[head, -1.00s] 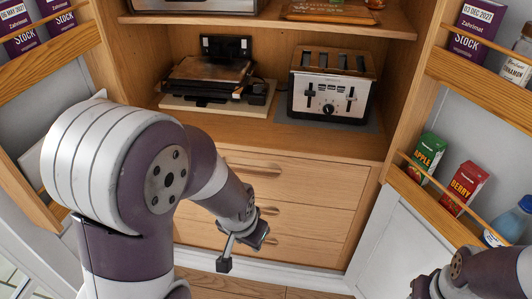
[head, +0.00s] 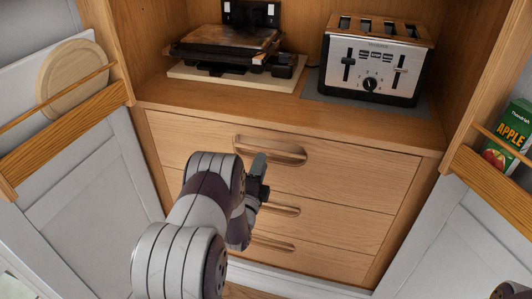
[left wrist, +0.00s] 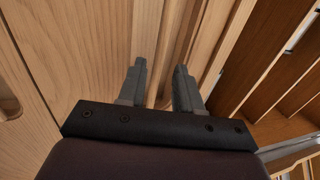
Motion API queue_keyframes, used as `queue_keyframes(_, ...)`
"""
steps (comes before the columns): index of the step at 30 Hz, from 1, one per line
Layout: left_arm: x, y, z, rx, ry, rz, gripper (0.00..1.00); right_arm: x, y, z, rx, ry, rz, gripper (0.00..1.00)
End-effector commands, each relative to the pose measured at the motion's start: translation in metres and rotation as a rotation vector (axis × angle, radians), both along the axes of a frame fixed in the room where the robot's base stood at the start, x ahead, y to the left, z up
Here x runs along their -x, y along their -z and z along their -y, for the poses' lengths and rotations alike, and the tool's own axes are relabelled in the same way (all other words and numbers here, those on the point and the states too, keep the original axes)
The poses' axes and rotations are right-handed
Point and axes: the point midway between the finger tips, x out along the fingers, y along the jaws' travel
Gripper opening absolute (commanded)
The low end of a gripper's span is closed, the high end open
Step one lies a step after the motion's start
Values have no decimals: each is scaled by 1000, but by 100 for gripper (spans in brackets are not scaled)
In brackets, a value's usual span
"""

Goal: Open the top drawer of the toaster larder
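The larder's top drawer (head: 350,172) is a wide wooden front below the toaster shelf, and it looks shut. Its long wooden handle (head: 283,152) runs across the upper middle. My left gripper (head: 261,163) is just in front of the drawer, close below the handle; contact cannot be told. In the left wrist view, the two grey fingers of my left gripper (left wrist: 160,82) are apart, with a wooden handle-like strip (left wrist: 172,45) beyond and between them. The toaster (head: 370,62) stands on the shelf above. My right gripper is not in view; only a bit of my right arm shows.
Lower drawers (head: 335,210) with similar handles sit below. A black press-like appliance (head: 225,52) stands on the shelf left of the toaster. Open door panels flank the larder: the left rack (head: 65,135) holds a round board, the right rack (head: 500,185) an apple carton.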

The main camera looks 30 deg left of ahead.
Motion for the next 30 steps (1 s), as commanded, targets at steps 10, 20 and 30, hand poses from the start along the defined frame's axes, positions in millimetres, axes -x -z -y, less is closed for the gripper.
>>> queue_keyframes(10,-54,-12,-13,4,1,-2,34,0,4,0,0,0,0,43)
queue_keyframes(20,-56,-13,-13,3,2,-2,18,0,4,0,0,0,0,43)
queue_keyframes(30,-57,-12,-13,3,2,-2,0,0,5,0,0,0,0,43)
